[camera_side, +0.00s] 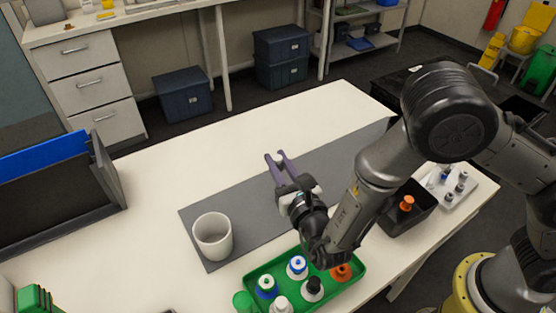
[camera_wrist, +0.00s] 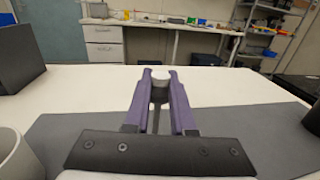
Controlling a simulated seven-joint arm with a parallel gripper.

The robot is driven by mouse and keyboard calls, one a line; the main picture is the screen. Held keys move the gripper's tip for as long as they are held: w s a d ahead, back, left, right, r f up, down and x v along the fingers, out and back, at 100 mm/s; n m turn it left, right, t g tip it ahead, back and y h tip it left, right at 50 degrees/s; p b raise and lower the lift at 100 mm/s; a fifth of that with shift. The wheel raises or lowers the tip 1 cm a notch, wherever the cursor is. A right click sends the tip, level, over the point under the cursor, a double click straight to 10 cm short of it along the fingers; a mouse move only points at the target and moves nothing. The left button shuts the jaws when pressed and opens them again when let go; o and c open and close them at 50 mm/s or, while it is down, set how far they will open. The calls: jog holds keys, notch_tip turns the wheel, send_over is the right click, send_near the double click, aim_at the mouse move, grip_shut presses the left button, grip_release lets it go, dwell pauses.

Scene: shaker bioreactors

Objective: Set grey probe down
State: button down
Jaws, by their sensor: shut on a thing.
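My gripper (camera_side: 278,158) has purple fingers that point away over the far edge of the grey mat (camera_side: 335,161). In the wrist view, its fingers (camera_wrist: 160,76) are closed around the grey probe (camera_wrist: 160,92). The probe has a pale rounded top and a thin darker shaft that runs down between the fingers. In the side view, only a small grey piece of the probe (camera_side: 281,160) shows between the fingertips. The probe looks about upright in the wrist view. I cannot tell whether its lower end touches the surface.
A white cup (camera_side: 213,251) stands on the mat's left end. A green tray (camera_side: 353,279) with several capped bottles lies in front. At right are a black bin (camera_side: 396,228) with an orange-capped item and a pale rack (camera_side: 459,200). The white table (camera_side: 235,136) is clear behind the mat.

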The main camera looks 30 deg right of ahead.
jog(key=c, duration=0.8)
grip_release()
jog(key=shift+o, duration=0.2)
jog(key=s+a, duration=0.1)
jog(key=s, duration=0.7)
jog(key=d+r+m+g+h, duration=0.3)
jog(key=d+m+h, duration=0.15)
jog(key=d, duration=0.35)
jog(key=d+r+m+g+h, duration=0.35)
jog(key=d+m, duration=0.25)
jog(key=d, duration=0.2)
jog(key=s+d+r+m+g, duration=0.2)
jog(key=s+d+m+g, duration=0.4)
jog(key=d+m, duration=0.3)
jog(key=s+d+m+g+y, duration=0.35)
jog(key=s+m+y, duration=0.3)
jog(key=s, duration=0.35)
jog(key=s+a+r+m+t+y, duration=0.3)
jog(key=s+a+m+y, duration=0.1)
jog(key=m, duration=0.4)
jog(key=shift+a+r+t+y, duration=0.2)
jog(key=shift+a+t+y, duration=0.2)
jog(key=shift+a, duration=0.3)
